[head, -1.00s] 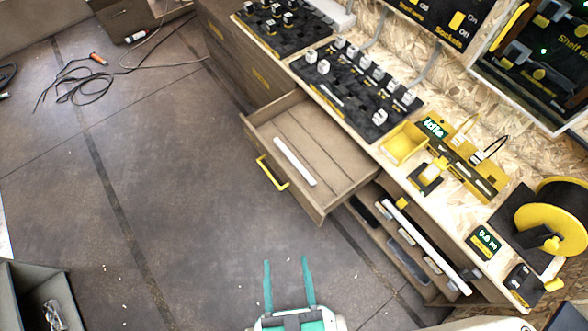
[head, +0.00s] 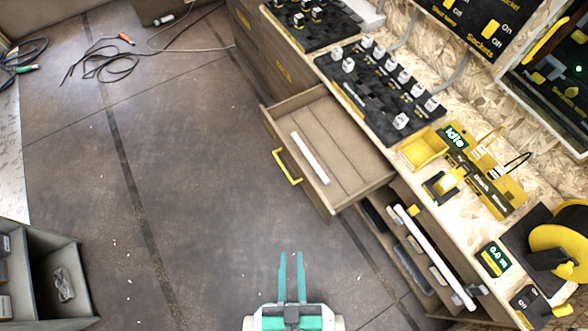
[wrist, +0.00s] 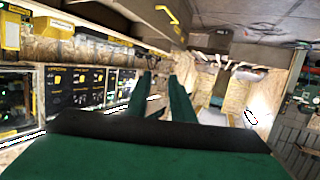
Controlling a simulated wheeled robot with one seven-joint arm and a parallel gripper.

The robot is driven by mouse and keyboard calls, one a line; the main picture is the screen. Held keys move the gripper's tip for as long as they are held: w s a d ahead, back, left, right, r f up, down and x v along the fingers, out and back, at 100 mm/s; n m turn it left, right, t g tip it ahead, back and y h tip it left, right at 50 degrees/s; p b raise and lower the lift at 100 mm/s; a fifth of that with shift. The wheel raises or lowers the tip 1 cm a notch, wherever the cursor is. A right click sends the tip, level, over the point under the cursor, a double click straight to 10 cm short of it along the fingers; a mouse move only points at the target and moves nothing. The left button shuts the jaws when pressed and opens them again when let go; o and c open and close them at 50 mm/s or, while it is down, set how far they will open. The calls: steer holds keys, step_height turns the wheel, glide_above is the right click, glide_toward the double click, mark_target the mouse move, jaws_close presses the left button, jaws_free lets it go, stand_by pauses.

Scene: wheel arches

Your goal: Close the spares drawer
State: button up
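The spares drawer (head: 345,172) is pulled out from the wooden bench in the head view. It has a yellow handle (head: 287,167) on its front. A white bar-shaped item (head: 310,157) lies inside it. My gripper (head: 291,258) is below the drawer in the picture, apart from it and from the handle. Its two green fingers stand close together with a narrow gap and nothing between them. In the wrist view my fingers (wrist: 165,95) also show a gap; the drawer's handle is not clearly seen there.
Below the open drawer is an open shelf (head: 405,250) with tools. The bench top holds a black socket board (head: 375,85), a yellow tray (head: 422,150) and a yellow reel (head: 560,240). Cables (head: 105,65) lie on the floor. The middle floor is clear.

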steer(key=w+a+f+n+g, duration=0.1)
steer(key=f+n, duration=0.2)
steer(key=f, duration=0.4)
steer(key=a+f+n+g, duration=0.2)
steer(key=f+n, duration=0.1)
steer(key=f, duration=0.4)
steer(key=w+a+f+n+g, duration=0.1)
steer(key=f+n+g, duration=0.1)
steer(key=f, duration=0.5)
steer(key=shift+w+a+f+n, duration=0.35)
steer(key=shift+f+n, duration=0.05)
jaws_close()
steer(key=n+g+h, duration=0.1)
steer(key=n+h, duration=1.4)
steer(key=h, duration=0.1)
glide_toward(305, 176)
steer(key=x, duration=0.6)
steer(key=shift+d+r, duration=0.3)
